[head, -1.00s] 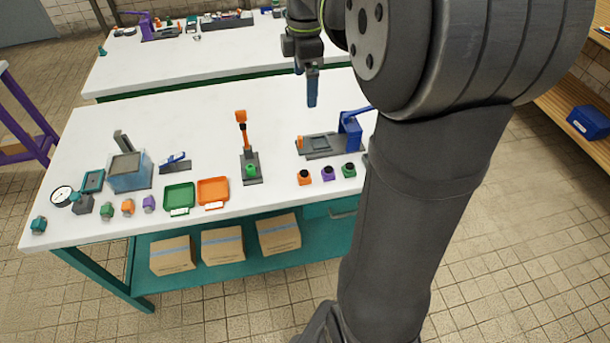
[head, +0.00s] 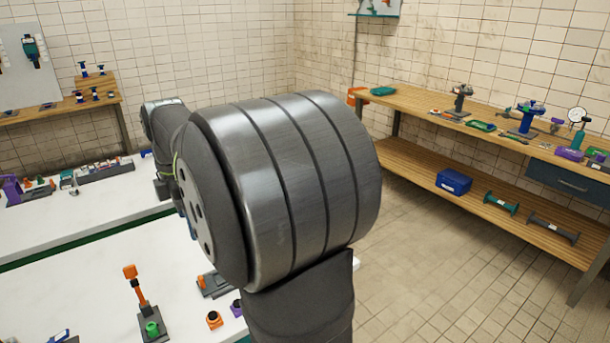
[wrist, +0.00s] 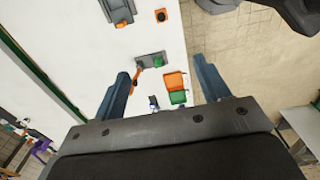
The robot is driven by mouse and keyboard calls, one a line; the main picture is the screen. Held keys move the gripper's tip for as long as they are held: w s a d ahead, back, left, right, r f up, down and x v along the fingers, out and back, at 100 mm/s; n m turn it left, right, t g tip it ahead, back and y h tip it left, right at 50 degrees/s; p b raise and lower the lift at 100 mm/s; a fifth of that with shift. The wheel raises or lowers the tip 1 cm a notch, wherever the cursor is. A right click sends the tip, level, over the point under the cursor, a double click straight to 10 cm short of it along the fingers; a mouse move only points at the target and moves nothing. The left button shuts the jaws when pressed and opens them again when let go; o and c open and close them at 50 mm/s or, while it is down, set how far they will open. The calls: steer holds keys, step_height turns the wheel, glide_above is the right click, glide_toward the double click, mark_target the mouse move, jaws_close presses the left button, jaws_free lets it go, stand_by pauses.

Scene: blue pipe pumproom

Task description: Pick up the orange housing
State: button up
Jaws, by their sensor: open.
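The small orange housing (head: 214,320), with a dark round opening on top, stands upright on the white bench near the bottom of the head view. It also shows at the top of the wrist view (wrist: 160,15). My gripper (wrist: 163,85) is open in the wrist view, with its two blue fingers wide apart and nothing between them at the tips. It is above the bench, apart from the housing. In the head view my arm hides the gripper.
Left of the housing stands a grey-based stand with an orange lever (head: 137,288) and a green part (head: 152,329). A purple part (head: 237,308) is close on its right. Orange (wrist: 175,80) and green trays (wrist: 178,98) lie nearby. A wooden shelf bench (head: 480,140) is at right.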

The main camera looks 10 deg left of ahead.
steer(key=shift+c, duration=0.8)
steer(key=shift+f, duration=0.1)
steer(key=m, duration=0.9)
glide_above(213, 314)
step_height(213, 314, down, 24)
steer(key=shift+w+a+f, duration=0.1)
steer(key=shift+f, duration=3.2)
steer(key=c, duration=1.2)
steer(key=shift+o, duration=0.2)
steer(key=shift+r, duration=0.1)
